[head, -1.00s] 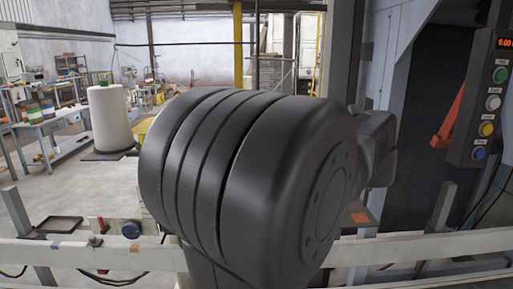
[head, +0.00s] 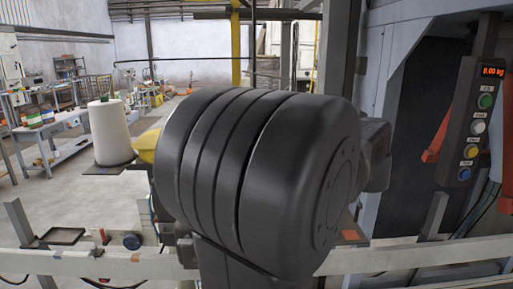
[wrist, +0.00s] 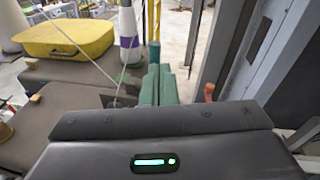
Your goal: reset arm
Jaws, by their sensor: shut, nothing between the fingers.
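My own arm (head: 255,165), a thick black ribbed link, fills the middle of the head view and hides much of what lies behind it. My gripper is not visible in the head view. In the wrist view, my gripper (wrist: 157,72) shows as two teal fingers side by side, pointing away from the dark wrist housing. The fingers are shut with nothing between them. A white and purple cone-shaped thing (wrist: 129,35) stands beyond the fingertips, a little to the left.
A yellow rounded thing (wrist: 66,38) lies on a brown surface at left. A control panel (head: 472,125) with coloured buttons and a red display hangs at right. A pale rail (head: 90,264) crosses the front. A white roll (head: 108,132) stands behind at left, with open floor around.

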